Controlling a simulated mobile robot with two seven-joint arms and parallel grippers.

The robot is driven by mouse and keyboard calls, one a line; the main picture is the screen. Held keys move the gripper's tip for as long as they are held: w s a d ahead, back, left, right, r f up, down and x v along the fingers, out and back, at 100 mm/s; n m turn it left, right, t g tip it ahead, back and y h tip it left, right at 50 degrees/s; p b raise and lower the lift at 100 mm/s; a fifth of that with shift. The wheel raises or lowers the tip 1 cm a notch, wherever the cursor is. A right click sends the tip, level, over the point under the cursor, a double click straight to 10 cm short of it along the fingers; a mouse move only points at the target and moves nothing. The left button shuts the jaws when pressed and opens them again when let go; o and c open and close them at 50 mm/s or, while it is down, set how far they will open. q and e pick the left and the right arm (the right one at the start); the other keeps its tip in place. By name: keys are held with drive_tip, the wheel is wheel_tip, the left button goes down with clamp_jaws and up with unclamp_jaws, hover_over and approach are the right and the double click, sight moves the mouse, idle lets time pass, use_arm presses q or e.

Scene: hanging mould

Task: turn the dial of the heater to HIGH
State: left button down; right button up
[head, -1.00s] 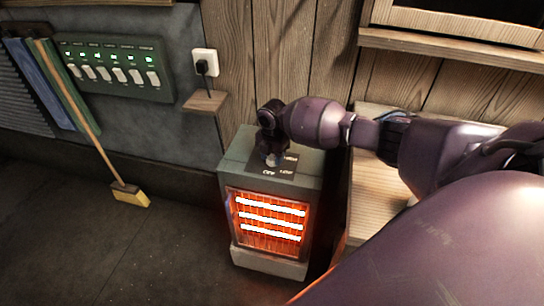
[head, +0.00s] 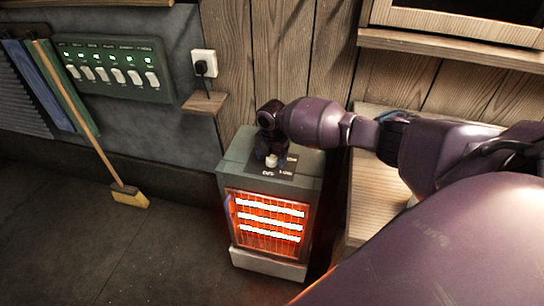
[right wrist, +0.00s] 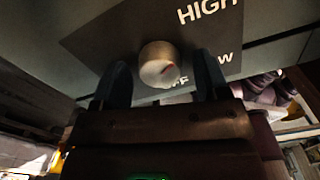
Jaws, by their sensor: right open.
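The heater (head: 232,238) stands on the floor, its three bars glowing bright behind an orange grille. On its top is a dark label plate (right wrist: 100,45) with OFF, LOW and HIGH. In the head view, the dial (head: 271,161) shows just below my right gripper (head: 272,151). My right gripper (right wrist: 162,68) is open, with one finger on each side of the dial and gaps visible. My left gripper is out of view.
A wooden bench (head: 375,180) stands close to the heater's right. A small wall shelf (head: 205,102) and a plugged socket (head: 204,63) are behind it. A switch panel (head: 117,70) and a broom (head: 128,195) are at left. The floor in front is clear.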

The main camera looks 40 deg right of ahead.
sight(272, 158)
drive_tip(key=shift+r, duration=0.1)
drive_tip(key=shift+r, duration=0.35)
use_arm(q)
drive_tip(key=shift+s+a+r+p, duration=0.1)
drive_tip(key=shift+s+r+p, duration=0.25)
drive_tip(key=shift+p, duration=0.45)
use_arm(e)
wheel_tip(272, 158, up, 10)
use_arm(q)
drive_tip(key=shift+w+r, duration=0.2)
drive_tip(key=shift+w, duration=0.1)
use_arm(e)
drive_tip(key=shift+f, duration=0.1)
